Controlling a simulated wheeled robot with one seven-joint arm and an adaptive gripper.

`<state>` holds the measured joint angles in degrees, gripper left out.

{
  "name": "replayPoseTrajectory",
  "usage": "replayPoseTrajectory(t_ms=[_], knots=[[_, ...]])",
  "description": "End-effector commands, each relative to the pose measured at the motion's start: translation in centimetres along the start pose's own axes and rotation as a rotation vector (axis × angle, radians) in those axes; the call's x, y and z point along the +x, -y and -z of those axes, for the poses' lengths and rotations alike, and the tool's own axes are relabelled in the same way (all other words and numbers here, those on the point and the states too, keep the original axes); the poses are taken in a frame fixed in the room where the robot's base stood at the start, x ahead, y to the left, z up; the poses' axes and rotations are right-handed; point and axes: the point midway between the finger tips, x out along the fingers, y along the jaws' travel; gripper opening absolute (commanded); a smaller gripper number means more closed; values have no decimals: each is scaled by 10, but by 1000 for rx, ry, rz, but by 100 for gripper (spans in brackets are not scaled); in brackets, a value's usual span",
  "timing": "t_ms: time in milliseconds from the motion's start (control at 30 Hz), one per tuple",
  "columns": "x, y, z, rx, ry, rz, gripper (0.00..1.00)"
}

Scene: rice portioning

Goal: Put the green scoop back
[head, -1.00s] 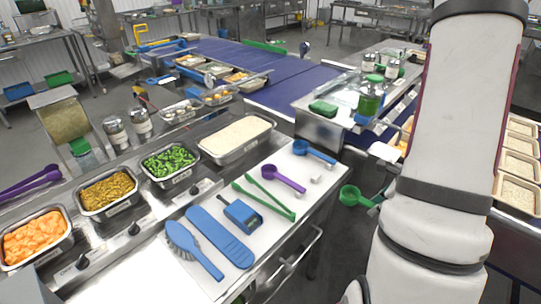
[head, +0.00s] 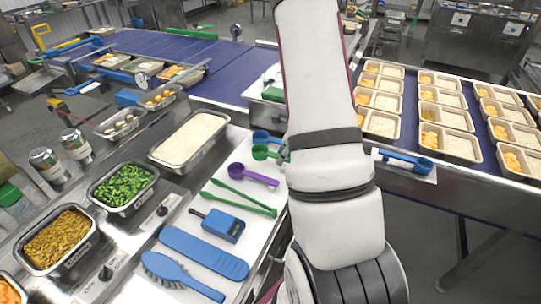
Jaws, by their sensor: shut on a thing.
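The green scoop (head: 261,152) shows its round bowl over the far right part of the white mat (head: 188,222), between a blue scoop (head: 262,137) and a purple scoop (head: 238,170). Its handle runs right, behind my arm. My gripper (head: 284,154) is at the handle end, mostly hidden by my arm, and is shut on the green scoop. I cannot tell whether the scoop touches the mat.
Green tongs (head: 245,204), a blue device (head: 222,226), a blue paddle (head: 203,253) and a blue brush (head: 178,272) lie on the mat. A rice pan (head: 188,140) stands left. Another blue scoop (head: 408,161) and filled trays (head: 447,112) are right.

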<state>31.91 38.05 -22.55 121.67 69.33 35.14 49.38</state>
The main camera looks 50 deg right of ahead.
Motion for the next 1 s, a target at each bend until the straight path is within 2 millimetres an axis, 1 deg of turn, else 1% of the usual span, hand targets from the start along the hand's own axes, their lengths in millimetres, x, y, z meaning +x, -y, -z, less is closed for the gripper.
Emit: replayPoseTrajectory(t_ms=[33, 133, 233, 367, 433, 600, 700, 1000], knots=[[4, 3, -10, -7, 0, -1, 0], [12, 9, -26, -5, -1, -1, 0], [18, 14, -36, -4, -1, 0, 0], [21, 17, -42, -2, -1, 0, 0], [24, 18, -49, -3, -1, -1, 0], [46, 18, -39, 2, -2, -3, 0], [54, 18, -36, 0, -1, -2, 0], [57, 19, -36, 0, 0, 0, 0]])
